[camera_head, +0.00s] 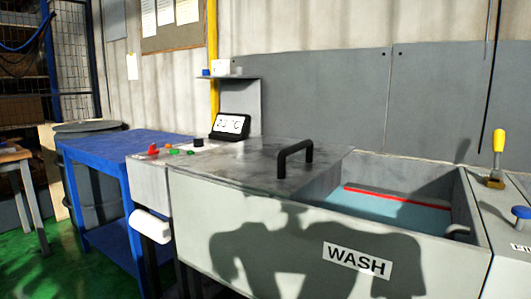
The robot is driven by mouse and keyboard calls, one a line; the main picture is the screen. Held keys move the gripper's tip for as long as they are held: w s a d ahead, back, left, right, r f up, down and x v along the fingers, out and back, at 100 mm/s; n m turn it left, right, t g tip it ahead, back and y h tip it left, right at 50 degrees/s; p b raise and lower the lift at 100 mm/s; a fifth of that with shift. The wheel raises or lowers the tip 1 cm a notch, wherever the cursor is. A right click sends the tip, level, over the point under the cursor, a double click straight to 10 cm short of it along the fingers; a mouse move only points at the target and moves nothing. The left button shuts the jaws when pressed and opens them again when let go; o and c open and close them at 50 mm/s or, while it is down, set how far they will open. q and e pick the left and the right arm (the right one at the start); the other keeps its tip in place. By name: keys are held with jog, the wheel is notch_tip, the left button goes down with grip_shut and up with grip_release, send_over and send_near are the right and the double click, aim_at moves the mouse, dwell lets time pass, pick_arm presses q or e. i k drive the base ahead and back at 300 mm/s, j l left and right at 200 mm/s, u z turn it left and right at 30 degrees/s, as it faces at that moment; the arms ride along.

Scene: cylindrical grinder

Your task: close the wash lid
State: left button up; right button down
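The wash tank (215,225) is a grey metal basin with a "WASH" label (357,261) on its front. Its lid (235,165) is a flat grey plate lying over the left part of the tank, with a black bar handle (294,157) standing up near its right end. The right part of the tank is open, and blue liquid (385,210) with a red line (398,197) along its far side shows inside. Neither of my grippers is in view; only a shadow like my body falls on the tank's front.
A display (231,124) and small coloured controls (165,150) are at the tank's left end. A blue table (130,143) stands further left. A yellow-handled lever (498,141) and a blue knob (521,212) are at the right. A white cylinder (150,226) projects at the tank's left corner.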

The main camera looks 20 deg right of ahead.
aim_at(280, 166)
jog(key=i+j+z, duration=0.3)
jog(key=i+j, duration=0.6)
jog(key=j, duration=0.1)
